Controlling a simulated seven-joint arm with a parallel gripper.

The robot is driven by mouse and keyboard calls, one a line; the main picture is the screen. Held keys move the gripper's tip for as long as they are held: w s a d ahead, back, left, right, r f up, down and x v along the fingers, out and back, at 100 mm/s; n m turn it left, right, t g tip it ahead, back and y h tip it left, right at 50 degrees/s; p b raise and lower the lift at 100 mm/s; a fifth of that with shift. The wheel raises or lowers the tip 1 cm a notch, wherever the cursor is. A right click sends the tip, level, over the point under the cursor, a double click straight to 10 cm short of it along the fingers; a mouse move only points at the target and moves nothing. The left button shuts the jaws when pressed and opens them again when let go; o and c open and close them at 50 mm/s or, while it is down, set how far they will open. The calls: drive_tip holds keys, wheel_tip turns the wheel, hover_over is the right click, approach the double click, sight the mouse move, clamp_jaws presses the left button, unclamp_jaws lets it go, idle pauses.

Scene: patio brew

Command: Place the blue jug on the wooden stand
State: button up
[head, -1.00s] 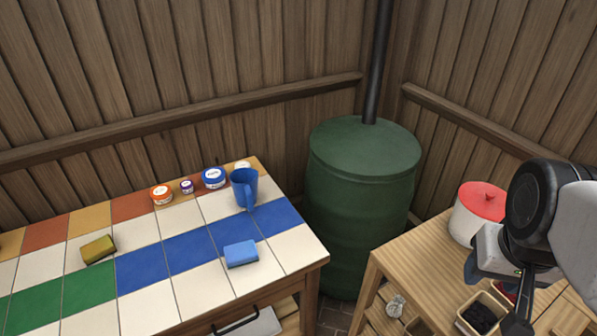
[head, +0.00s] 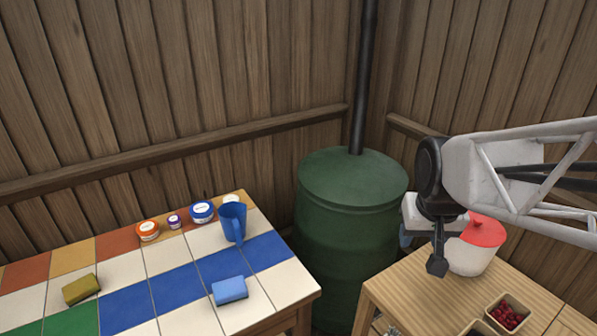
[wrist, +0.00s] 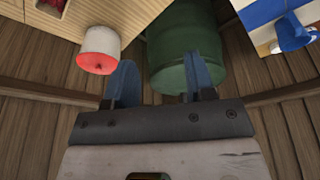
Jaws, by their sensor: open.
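The blue jug (head: 233,223) stands upright on the tiled table at the left, near its back right corner. It also shows at the upper right of the wrist view (wrist: 291,33). My gripper (head: 421,250) is over the left edge of the wooden table at the right, well apart from the jug. In the wrist view its two blue fingers (wrist: 157,84) are spread with nothing between them. I cannot make out a separate wooden stand; the slatted wooden table (head: 400,291) at the right is the wooden surface in view.
A green barrel (head: 350,235) fills the gap between the tables. A berry box (head: 508,315) sits at the right.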

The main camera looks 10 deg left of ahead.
drive_tip(key=w+a+f+n, duration=0.2)
drive_tip(key=w+a+f, duration=0.1)
drive_tip(key=w+a, duration=0.55)
drive_tip(key=n+y, duration=0.2)
drive_tip(key=n, duration=0.2)
hover_over(238, 232)
drive_tip(key=s+d, duration=0.2)
wheel_tip(238, 232, down, 19)
drive_tip(key=shift+f, duration=0.2)
drive_tip(key=shift+w+a, duration=0.1)
drive_tip(key=shift+x, duration=1.3)
drive_tip(key=shift+w+a+f, duration=0.1)
drive_tip(key=shift+f, duration=0.05)
drive_tip(key=shift+x, duration=2.4)
drive_tip(key=shift+a, duration=0.15)
drive_tip(key=shift+c, duration=0.2)
